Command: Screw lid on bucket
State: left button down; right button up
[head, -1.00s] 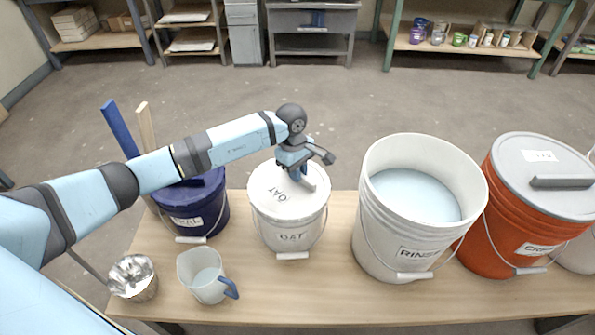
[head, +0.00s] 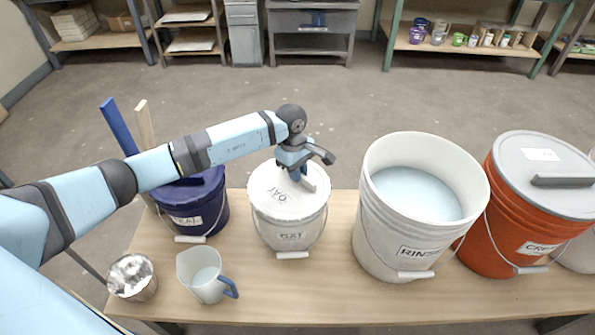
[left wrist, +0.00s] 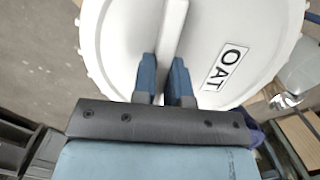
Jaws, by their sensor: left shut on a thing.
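The white OAT bucket (head: 290,234) stands upright on the table, its wire handle hanging at the front. Its white lid (head: 272,195) sits on top, with an OAT label and a raised bar grip across it. The lid also fills much of the left wrist view (left wrist: 115,45). My left gripper (head: 297,172) reaches down over the lid. In the left wrist view its two blue fingers (left wrist: 165,80) are on either side of the lid's grip bar (left wrist: 172,30), shut on it. The threads under the lid rim are hidden. My right gripper is not in view.
A blue lidded bucket (head: 197,212) stands to the left, with a blue stick and a wooden stick behind it. The open RINSE bucket (head: 400,245) and an orange lidded bucket (head: 489,240) stand to the right. A pitcher (head: 203,278) and a metal cup (head: 133,279) are in front.

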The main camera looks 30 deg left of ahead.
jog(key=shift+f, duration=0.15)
pick_arm(q)
jog(key=c, duration=0.6)
grip_release()
jog(key=shift+r+p, duration=0.9)
jog(key=shift+r, duration=0.6)
jog(key=shift+r+p, duration=1.05)
jog(key=shift+r, duration=0.95)
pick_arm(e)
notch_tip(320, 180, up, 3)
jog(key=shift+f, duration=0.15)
pick_arm(q)
jog(key=shift+f, duration=0.1)
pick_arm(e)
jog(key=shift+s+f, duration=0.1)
